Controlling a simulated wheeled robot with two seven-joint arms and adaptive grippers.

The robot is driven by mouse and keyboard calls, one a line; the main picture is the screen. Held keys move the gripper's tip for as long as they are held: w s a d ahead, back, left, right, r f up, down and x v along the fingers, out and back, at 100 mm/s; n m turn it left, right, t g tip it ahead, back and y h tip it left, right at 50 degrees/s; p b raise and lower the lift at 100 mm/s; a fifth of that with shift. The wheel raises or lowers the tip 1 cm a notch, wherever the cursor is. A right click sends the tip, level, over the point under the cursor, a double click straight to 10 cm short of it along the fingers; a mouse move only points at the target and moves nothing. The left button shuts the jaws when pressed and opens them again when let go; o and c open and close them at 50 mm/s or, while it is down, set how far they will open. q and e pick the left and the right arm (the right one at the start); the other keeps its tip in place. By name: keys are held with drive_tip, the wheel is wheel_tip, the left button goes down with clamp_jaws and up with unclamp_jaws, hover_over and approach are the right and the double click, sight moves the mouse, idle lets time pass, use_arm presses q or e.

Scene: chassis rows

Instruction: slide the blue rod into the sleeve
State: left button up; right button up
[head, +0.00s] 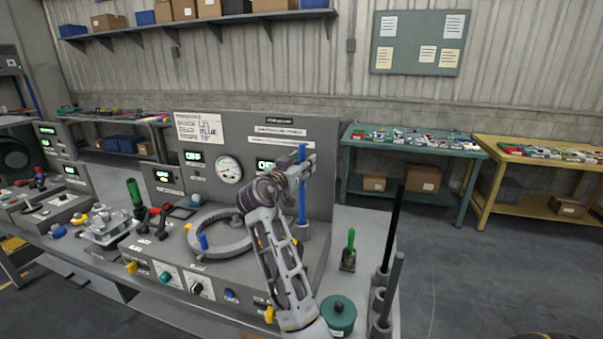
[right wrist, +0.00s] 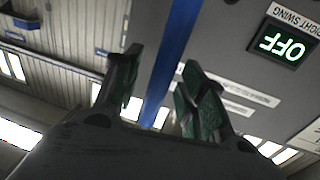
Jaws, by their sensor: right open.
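The blue rod (head: 302,190) stands upright at the right of the console, its lower end in a small grey socket (head: 301,231). I cannot tell whether this socket is the sleeve. My right gripper (head: 306,168) is at the upper part of the rod, its jaws open. In the right wrist view the blue rod (right wrist: 168,70) runs through the gap between the two open fingers (right wrist: 162,75); I cannot see firm contact on either side. My left gripper is not in view.
Grey holders (head: 378,301) with tall dark rods stand at the right edge, near a green-handled tool (head: 350,243) and a green canister (head: 339,314). The gauge panel (head: 325,185) rises close behind the rod.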

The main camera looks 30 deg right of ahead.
sight(302, 144)
drive_tip(key=shift+r, duration=3.05)
